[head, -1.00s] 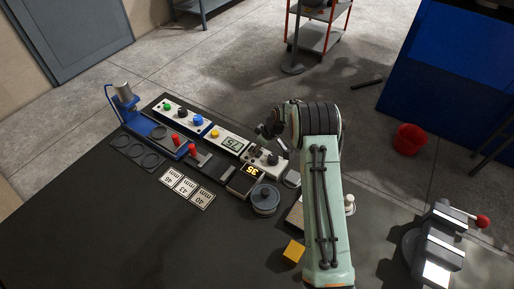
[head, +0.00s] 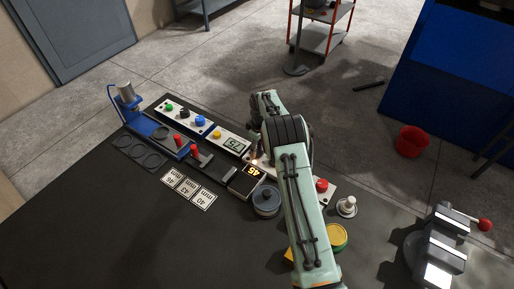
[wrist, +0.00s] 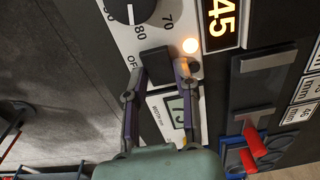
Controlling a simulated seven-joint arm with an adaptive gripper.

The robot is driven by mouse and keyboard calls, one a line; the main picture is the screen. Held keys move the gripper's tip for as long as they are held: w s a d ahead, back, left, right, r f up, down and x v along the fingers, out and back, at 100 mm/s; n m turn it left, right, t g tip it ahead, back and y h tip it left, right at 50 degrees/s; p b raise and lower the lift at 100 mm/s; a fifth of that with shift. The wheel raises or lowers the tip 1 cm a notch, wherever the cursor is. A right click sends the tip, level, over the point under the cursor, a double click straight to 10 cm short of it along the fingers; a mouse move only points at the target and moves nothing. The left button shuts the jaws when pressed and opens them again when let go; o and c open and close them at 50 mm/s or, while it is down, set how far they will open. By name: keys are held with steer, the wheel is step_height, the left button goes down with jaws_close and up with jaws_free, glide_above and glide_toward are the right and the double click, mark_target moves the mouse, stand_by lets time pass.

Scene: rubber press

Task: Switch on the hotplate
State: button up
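The hotplate control panel (wrist: 125,45) shows close up in the wrist view, with a black dial (wrist: 133,8), an OFF label and a dark rocker switch (wrist: 156,63). A small lamp (wrist: 190,45) beside the switch glows warm white. The lit display (wrist: 222,18) reads 45 and also shows in the head view (head: 245,180). My gripper (wrist: 161,75) is part open, its fingertips on either side of the switch; whether they touch it I cannot tell. In the head view my arm hides most of this panel and the fingertips.
A dark round pot-like object (head: 266,201) stands close to my arm. A red button (head: 321,185) and a white knobbed piece (head: 346,206) are to the right. A blue stand (head: 150,127) and number cards (head: 190,187) lie left. The front left table is clear.

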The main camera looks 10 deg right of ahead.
mark_target(259, 153)
steer(key=o, duration=0.4)
steer(key=shift+r, duration=0.1)
steer(key=r, duration=1.1)
steer(key=shift+s+d+r, duration=0.3)
steer(key=shift+r, duration=0.05)
